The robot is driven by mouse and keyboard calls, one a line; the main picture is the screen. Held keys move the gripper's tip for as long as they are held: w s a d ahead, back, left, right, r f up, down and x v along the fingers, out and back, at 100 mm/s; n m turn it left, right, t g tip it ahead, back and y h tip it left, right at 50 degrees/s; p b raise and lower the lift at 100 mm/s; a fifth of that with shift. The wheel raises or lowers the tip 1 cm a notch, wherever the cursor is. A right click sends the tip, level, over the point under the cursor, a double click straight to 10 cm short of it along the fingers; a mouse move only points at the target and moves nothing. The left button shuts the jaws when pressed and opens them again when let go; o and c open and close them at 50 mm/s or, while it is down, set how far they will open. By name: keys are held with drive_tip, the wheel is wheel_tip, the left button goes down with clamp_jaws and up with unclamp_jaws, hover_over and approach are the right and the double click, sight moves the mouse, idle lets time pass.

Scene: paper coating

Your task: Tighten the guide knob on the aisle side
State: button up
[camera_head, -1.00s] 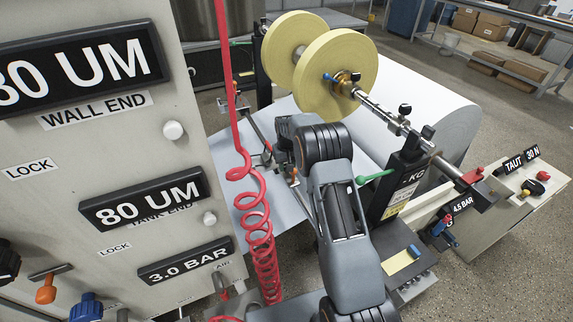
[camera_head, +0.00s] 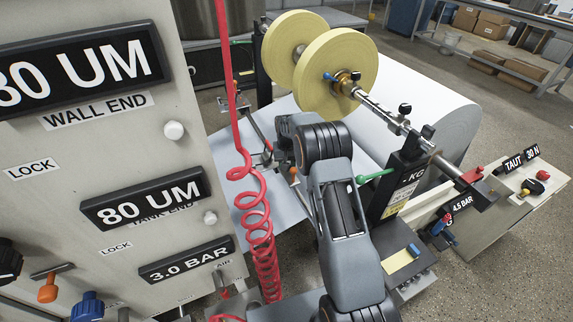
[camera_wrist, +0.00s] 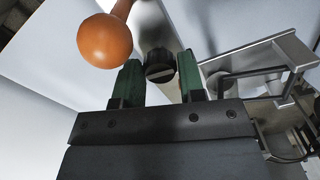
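In the wrist view, a black ridged knob (camera_wrist: 160,66) sits on a pale metal bar, between the two green fingertips of my gripper (camera_wrist: 160,80). My gripper is open, with a finger on each side of the knob and a narrow gap showing to each. I cannot tell how deep the knob sits between the fingers. An orange ball handle (camera_wrist: 105,41) is close to the left finger. In the head view, my own arm hides the knob and most of my gripper.
White paper web (camera_head: 270,205) runs under my arm. A red coiled hose (camera_head: 262,235) hangs left of it, before the labelled panel (camera_head: 60,190). A metal bracket (camera_wrist: 275,55) is near the right finger.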

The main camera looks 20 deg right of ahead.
drive_tip(key=shift+o, duration=0.4)
drive_tip(key=shift+r, duration=0.1)
wheel_tip(320, 180, up, 14)
drive_tip(key=p, duration=0.1)
drive_tip(key=shift+f+p, duration=0.2)
drive_tip(key=shift+p, duration=0.1)
idle(0.3)
drive_tip(key=s+a+r+t+p, duration=0.1)
drive_tip(key=s+r+p, duration=0.3)
drive_tip(key=s, duration=0.6)
drive_tip(key=s+a+r+n+t+p, duration=0.1)
drive_tip(key=s+r+p, duration=0.3)
drive_tip(key=s+r, duration=0.4)
drive_tip(key=s+a+r+n+t+p, duration=0.1)
drive_tip(key=s+a+r+p, duration=0.2)
drive_tip(key=s, duration=1.1)
drive_tip(key=shift+r+t+p, duration=0.3)
drive_tip(key=shift+r+p, duration=0.15)
drive_tip(key=shift+r, duration=1.45)
